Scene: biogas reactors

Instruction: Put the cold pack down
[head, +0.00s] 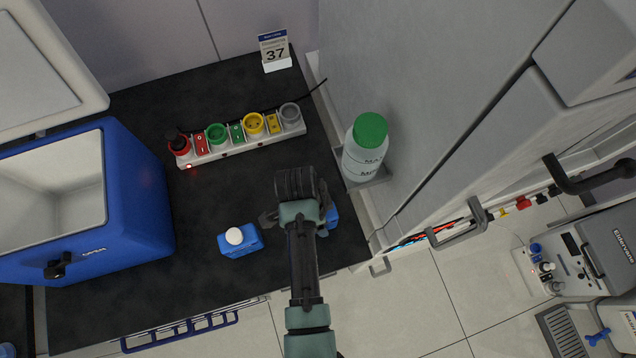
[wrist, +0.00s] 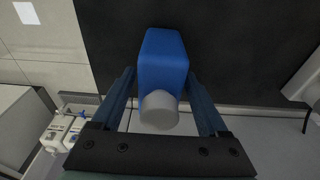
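The cold pack in my gripper is a blue block with a pale round cap, in the middle of the wrist view (wrist: 163,62). Its cap faces the wrist camera. My gripper (wrist: 161,72) has one finger on each side of it, the tips close against its sides. In the head view the gripper (head: 297,208) is over the right part of the dark bench, and only a blue edge of this pack (head: 333,216) shows beside it. I cannot tell whether the pack touches the bench. A second blue pack with a white cap (head: 240,241) stands on the bench to the left.
An open blue cool box (head: 140,190) stands on the bench's left. A socket strip (head: 245,143) with coloured sockets lies behind the gripper. A green-capped bottle (head: 364,150) sits in a holder to the right.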

